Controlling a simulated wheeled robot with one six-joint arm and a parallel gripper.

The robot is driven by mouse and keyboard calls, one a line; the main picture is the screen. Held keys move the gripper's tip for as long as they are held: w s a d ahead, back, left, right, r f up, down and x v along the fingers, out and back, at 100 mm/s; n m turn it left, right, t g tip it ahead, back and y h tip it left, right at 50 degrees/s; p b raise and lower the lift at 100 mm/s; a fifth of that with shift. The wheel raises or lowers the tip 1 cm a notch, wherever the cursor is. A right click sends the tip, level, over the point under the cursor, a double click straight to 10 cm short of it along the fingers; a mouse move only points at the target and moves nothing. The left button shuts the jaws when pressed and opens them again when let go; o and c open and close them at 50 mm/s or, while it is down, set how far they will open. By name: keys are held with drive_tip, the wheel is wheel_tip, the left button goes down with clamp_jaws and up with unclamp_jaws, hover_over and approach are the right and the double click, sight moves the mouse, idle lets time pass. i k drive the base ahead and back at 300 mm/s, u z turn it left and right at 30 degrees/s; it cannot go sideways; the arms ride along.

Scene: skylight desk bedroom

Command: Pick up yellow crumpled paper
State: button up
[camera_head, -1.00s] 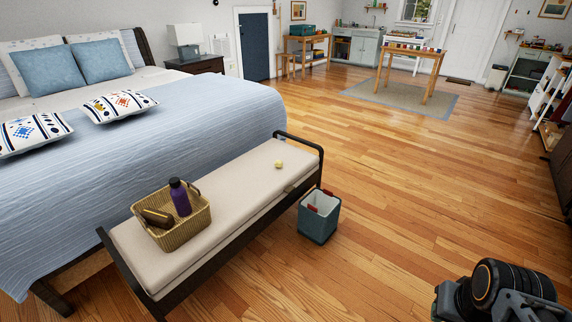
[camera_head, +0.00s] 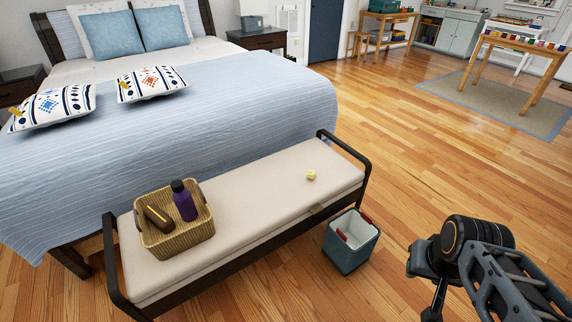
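The yellow crumpled paper (camera_head: 311,175) is a small pale yellow ball. It lies on the right part of the cream cushion of the bench (camera_head: 262,190) at the foot of the bed. Part of my arm (camera_head: 480,255) shows at the lower right, well to the right of the paper and apart from it. The fingertips of my gripper do not show, so its opening cannot be seen.
A wicker basket (camera_head: 178,238) with a purple bottle (camera_head: 184,203) and a brown item stands on the bench's left. A grey-blue bin (camera_head: 350,243) stands on the floor by the bench's right front. The bench has raised dark end rails (camera_head: 345,150). Wooden floor lies open at right.

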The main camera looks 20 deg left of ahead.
sight(311, 173)
drive_tip(key=u, duration=0.85)
drive_tip(key=i, duration=0.9)
drive_tip(key=u, duration=1.15)
drive_tip(key=i, duration=0.2)
drive_tip(key=u, duration=0.35)
